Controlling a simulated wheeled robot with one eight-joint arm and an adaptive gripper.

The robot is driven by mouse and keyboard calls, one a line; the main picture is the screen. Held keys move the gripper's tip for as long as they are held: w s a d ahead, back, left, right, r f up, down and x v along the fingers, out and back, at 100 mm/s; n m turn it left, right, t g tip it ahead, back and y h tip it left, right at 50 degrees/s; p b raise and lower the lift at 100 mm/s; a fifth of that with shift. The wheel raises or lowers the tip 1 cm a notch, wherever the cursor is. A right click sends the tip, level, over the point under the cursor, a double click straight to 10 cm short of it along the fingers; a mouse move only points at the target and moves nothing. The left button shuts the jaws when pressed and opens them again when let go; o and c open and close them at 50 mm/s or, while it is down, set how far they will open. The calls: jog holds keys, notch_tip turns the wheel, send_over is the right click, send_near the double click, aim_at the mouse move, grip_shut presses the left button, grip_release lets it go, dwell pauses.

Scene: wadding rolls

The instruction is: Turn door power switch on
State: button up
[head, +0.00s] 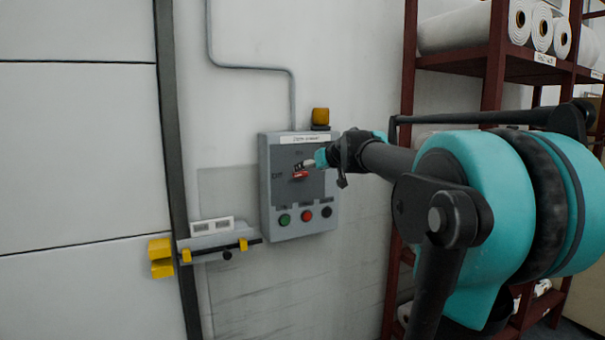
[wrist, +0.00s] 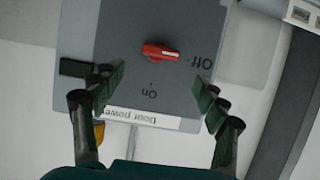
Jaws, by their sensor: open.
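The door power box (head: 264,195) is a grey wall panel with a red rotary switch (head: 300,175) on its face. In the wrist view, which is upside down, the red switch (wrist: 160,52) has its pointer turned to the "Off" mark, and the "On" mark lies to its side. My gripper (head: 312,160) is in front of the panel in the head view. In the wrist view my gripper (wrist: 157,82) is open, with a finger on each side of the space by the switch and nothing between them. Whether the fingertips touch the panel cannot be told.
Green (head: 284,219) and red (head: 307,215) buttons and a black one sit low on the panel. An amber lamp (head: 320,117) is on top. A yellow and grey door latch (head: 215,242) is at the left. A dark red shelf (head: 495,60) with white rolls stands at the right.

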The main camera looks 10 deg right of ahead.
aim_at(303, 172)
jog(key=x, duration=0.7)
jog(key=shift+w, duration=0.15)
jog(key=c, duration=1.1)
